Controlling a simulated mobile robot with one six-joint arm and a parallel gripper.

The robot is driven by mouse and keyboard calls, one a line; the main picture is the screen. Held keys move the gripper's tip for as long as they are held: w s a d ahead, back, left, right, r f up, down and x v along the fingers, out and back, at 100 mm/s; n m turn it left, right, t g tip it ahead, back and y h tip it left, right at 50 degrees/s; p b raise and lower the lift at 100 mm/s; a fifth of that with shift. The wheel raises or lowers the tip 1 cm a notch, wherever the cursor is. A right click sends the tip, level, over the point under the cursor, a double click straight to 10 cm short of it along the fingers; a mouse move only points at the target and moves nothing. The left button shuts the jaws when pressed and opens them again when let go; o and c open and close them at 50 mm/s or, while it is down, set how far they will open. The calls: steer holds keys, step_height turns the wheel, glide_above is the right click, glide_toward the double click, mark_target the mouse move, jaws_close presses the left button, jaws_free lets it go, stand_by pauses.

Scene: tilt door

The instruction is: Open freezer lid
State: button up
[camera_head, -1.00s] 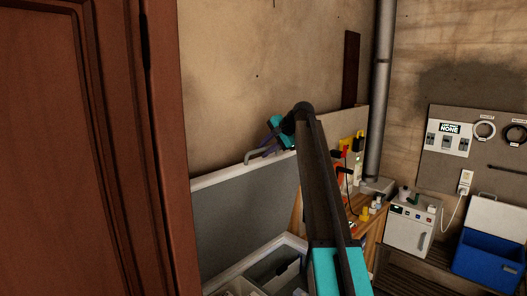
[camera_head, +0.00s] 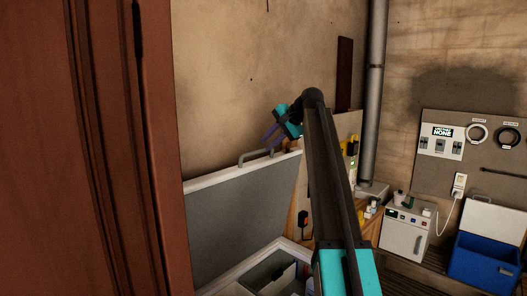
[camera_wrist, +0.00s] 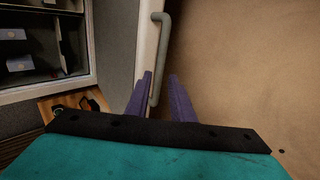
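The freezer lid (camera_head: 242,218) is a grey panel with a white rim, and it stands raised and steeply tilted near the wall. Its grey bar handle (camera_head: 252,156) is on the top edge. The handle (camera_wrist: 162,50) and the lid's white edge (camera_wrist: 143,48) also show in the wrist view. My gripper (camera_head: 271,137) is at the right end of the handle. In the wrist view its two purple fingers (camera_wrist: 160,75) are apart, with the handle's near end by the left finger. I cannot tell whether they touch. The open freezer body (camera_head: 238,272) shows below the lid.
A brown wooden door or cabinet (camera_head: 85,150) fills the left side, close to me. A wooden bench (camera_head: 365,230) with small items stands right of the freezer. A white box unit (camera_head: 404,237) and a blue cooler (camera_head: 485,262) are farther right. A vertical pipe (camera_head: 374,95) runs up the wall.

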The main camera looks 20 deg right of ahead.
steer(key=shift+v, duration=2.95)
steer(key=shift+f, duration=0.1)
